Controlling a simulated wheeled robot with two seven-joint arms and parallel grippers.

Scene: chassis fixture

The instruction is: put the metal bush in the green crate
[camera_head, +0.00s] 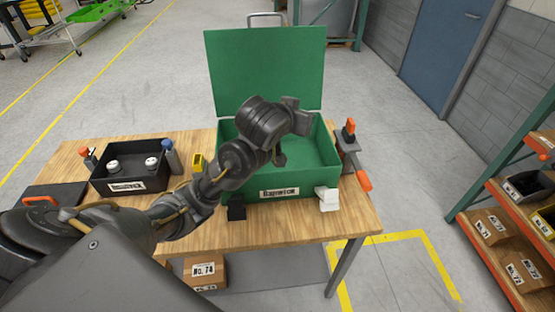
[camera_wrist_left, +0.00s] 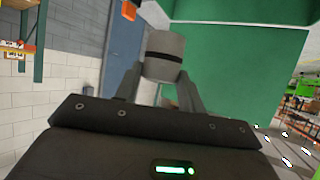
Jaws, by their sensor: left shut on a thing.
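The green crate (camera_head: 313,188) stands on the wooden table with its lid (camera_head: 265,70) raised at the back. My left gripper (camera_head: 279,158) reaches over the crate's open inside, with the arm covering part of the crate. In the left wrist view the gripper is shut on the metal bush (camera_wrist_left: 164,56), a grey cylinder with a dark band, held between the two fingers. The bush is hidden or too small to make out in the head view, so its height above the crate floor cannot be told. My right gripper is not in view.
A black tray (camera_head: 100,181) with two light-topped round parts stands at the left of the table (camera_head: 290,222). A yellow item (camera_head: 198,162) stands between tray and crate. A dark block (camera_head: 236,208) and a white block (camera_head: 328,199) are at the crate's front. Orange-handled clamps (camera_head: 349,128) are at its right.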

